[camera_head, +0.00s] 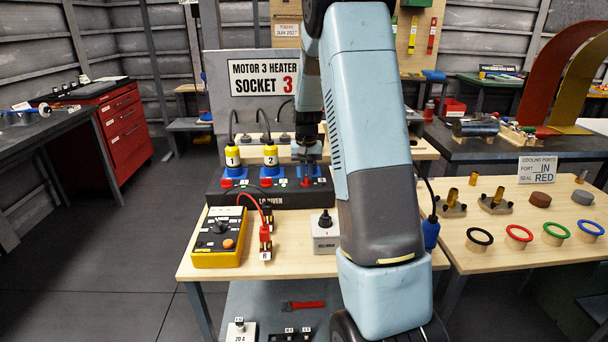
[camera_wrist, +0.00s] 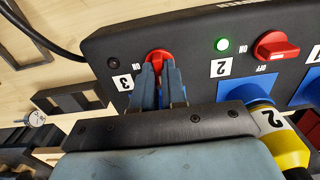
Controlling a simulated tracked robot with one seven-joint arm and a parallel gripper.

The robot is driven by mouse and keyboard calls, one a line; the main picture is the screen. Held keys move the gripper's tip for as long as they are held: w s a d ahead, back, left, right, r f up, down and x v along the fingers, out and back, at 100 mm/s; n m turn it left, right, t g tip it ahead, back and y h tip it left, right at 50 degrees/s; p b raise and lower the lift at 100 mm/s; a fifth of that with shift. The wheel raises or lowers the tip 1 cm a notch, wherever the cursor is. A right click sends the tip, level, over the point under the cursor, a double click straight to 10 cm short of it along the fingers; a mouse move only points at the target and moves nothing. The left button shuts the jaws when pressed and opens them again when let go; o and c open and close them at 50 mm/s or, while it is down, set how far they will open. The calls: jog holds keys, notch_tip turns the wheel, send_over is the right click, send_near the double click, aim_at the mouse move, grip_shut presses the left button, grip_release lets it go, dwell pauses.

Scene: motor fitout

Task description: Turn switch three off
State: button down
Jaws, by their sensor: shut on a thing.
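Switch three is a red rotary knob (camera_wrist: 158,60) on the black panel (camera_wrist: 195,30), beside the label "3" (camera_wrist: 122,82) in the wrist view. My gripper (camera_wrist: 159,72) is shut on this knob, one finger on each side. The fingers hide most of the handle, so its exact angle is unclear. An "ON" mark shows beside the knob; its "OFF" mark is hidden. The small lamp (camera_wrist: 113,62) by label "3" is dark. In the head view, my gripper (camera_head: 306,165) reaches down to the right end of the panel (camera_head: 262,198).
Switch two (camera_wrist: 276,45) sits beside switch three, with a lit green lamp (camera_wrist: 222,44). Yellow plugs 1 (camera_head: 233,156) and 2 (camera_head: 270,156) stand upright in blue sockets close by. A yellow meter box (camera_head: 218,240) stands in front on the wooden bench.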

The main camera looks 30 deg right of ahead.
aim_at(306, 176)
jog(key=shift+w+a+r, duration=0.1)
jog(key=shift+w+a, duration=0.1)
dwell(0.3)
jog(key=c, duration=1.4)
grip_release()
jog(key=shift+o, duration=1.1)
jog(key=shift+d, duration=0.1)
jog(key=shift+s, duration=0.1)
notch_tip(306, 176, up, 14)
jog(key=shift+f, duration=0.25)
